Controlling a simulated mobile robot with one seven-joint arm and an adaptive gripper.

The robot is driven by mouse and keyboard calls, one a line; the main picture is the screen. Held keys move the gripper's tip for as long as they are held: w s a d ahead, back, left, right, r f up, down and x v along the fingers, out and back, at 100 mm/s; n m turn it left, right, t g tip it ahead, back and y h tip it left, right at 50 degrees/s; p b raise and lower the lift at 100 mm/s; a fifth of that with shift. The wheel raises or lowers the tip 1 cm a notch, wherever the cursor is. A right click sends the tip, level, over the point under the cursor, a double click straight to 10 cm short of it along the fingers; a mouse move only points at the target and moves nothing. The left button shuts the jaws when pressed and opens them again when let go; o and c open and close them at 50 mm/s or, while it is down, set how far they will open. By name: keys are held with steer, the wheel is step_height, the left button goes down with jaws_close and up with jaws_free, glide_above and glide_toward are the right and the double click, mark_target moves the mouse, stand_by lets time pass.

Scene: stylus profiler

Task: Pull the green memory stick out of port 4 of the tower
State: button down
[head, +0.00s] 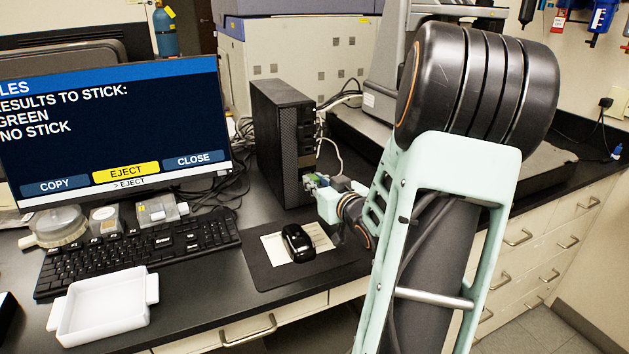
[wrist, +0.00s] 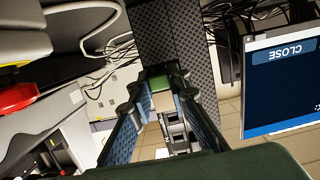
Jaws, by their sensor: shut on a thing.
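The black tower (head: 281,140) stands on the bench right of the monitor; its side also shows in the wrist view (wrist: 168,35). My gripper (head: 316,183) is at the lower part of the tower's front. In the wrist view my gripper (wrist: 162,88) is shut on the green memory stick (wrist: 157,82), a small green piece between the fingertips. My fingers hide most of the stick and the port numbers, so I cannot tell whether its plug is inside a port. The monitor (head: 115,125) reads "GREEN" and "NO STICK", with EJECT in yellow.
A black mouse (head: 297,242) lies on a pad below my gripper. A keyboard (head: 140,250) and an empty white tray (head: 104,306) are to the left. A white cable (head: 333,155) hangs close above my gripper. The profiler base (head: 500,170) stands behind my arm.

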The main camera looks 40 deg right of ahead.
steer(key=shift+f+p+v, duration=0.15)
steer(key=shift+p+v, duration=0.05)
steer(key=shift+v, duration=0.75)
steer(key=shift+f+p+v, duration=0.15)
steer(key=shift+f+v, duration=0.05)
steer(key=shift+v, duration=0.7)
steer(key=shift+s, duration=0.1)
steer(key=shift+s+a+r+p, duration=0.2)
steer(key=shift+s+r+p, duration=0.35)
steer(key=shift+s, duration=0.25)
steer(key=shift+s+a+r+p, duration=0.2)
steer(key=shift+s+r+p, duration=0.35)
steer(key=shift+s, duration=0.25)
steer(key=shift+s+a+r+p, duration=0.2)
steer(key=shift+s+r+p, duration=0.25)
steer(key=shift+s+p, duration=0.3)
